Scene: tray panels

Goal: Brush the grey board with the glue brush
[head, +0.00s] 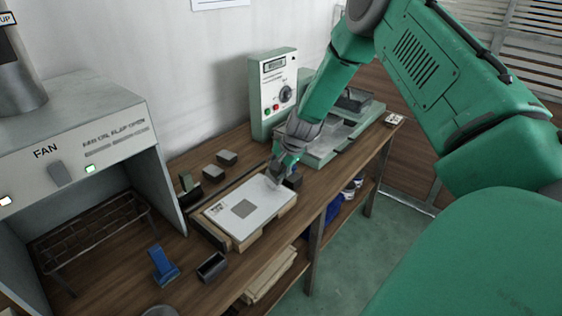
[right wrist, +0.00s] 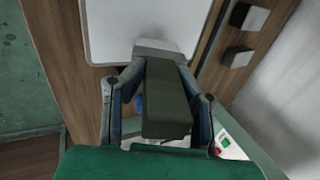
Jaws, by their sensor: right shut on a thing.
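A pale, near-white board (head: 262,196) with a grey square (head: 243,208) in its middle lies on a wooden base on the bench. I see no other board that is clearly grey. My right gripper (head: 281,172) is over the board's far right corner, pointing down. In the right wrist view its fingers are shut on the glue brush (right wrist: 166,100), which has a dark olive block handle and a pale grey head (right wrist: 158,45). The head overlaps the board's edge (right wrist: 112,25) there; I cannot tell whether it touches. My left gripper is not in view.
A control box with a dial (head: 275,95) and a green-grey machine tray (head: 325,150) stand behind the gripper. Small dark blocks (head: 226,158) lie at the back. A blue stand (head: 162,265) and an open dark box (head: 212,267) are left of the board, near the fan hood (head: 75,135).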

